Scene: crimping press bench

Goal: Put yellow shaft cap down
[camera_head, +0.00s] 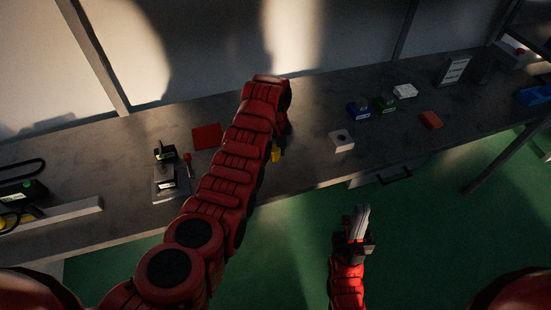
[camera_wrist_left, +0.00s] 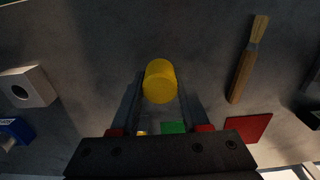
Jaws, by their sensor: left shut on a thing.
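The yellow shaft cap (camera_head: 276,154) is a short yellow cylinder. It sits between the fingers of my left gripper (camera_head: 280,147), over the front part of the bench. In the left wrist view, the cap (camera_wrist_left: 160,82) shows its round end, with one dark finger of the left gripper (camera_wrist_left: 158,95) on each side. The left gripper is shut on the cap. I cannot tell whether the cap touches the bench top. My right gripper (camera_head: 362,222) is in front of the bench, over the green floor, away from the cap. Its finger gap is not clear.
A white block with a hole (camera_head: 341,141) stands right of the cap. A red mat (camera_head: 207,136) and a small press (camera_head: 165,175) are to the left. A wooden-handled brush (camera_wrist_left: 247,60) lies nearby. Blue, green, white and orange items stand further right. Bench between cap and white block is bare.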

